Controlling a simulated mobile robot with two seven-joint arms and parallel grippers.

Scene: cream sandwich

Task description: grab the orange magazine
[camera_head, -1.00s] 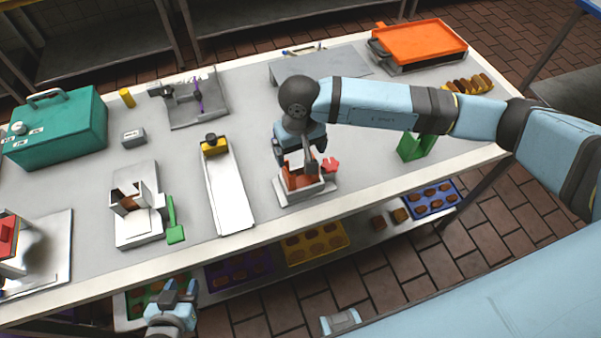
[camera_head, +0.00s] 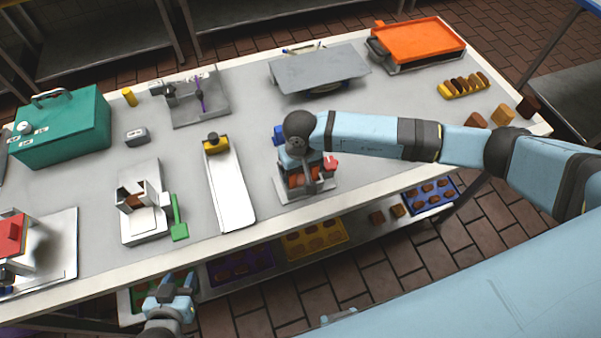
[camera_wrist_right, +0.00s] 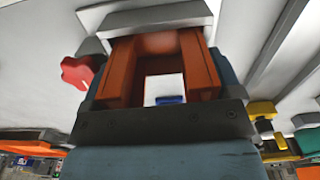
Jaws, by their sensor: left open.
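The orange magazine (camera_head: 296,181) sits in a grey holder (camera_head: 290,197) near the front edge of the table, with a red knob (camera_head: 331,162) at its side. My right gripper (camera_head: 309,174) is down over it from above and hides part of it. In the right wrist view the magazine (camera_wrist_right: 203,72) is an open orange-brown frame between the blue sides of my right gripper (camera_wrist_right: 165,85); whether the jaws press on it cannot be told. My left gripper (camera_head: 172,284) is open and empty, low in front of the table.
A white slide with a yellow block (camera_head: 216,145) stands left of the holder. Further left are a grey device (camera_head: 145,225) and a green spatula (camera_head: 178,220). A grey plate (camera_head: 318,70) and an orange tray (camera_head: 418,41) are behind. Coloured trays lie on the lower shelf.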

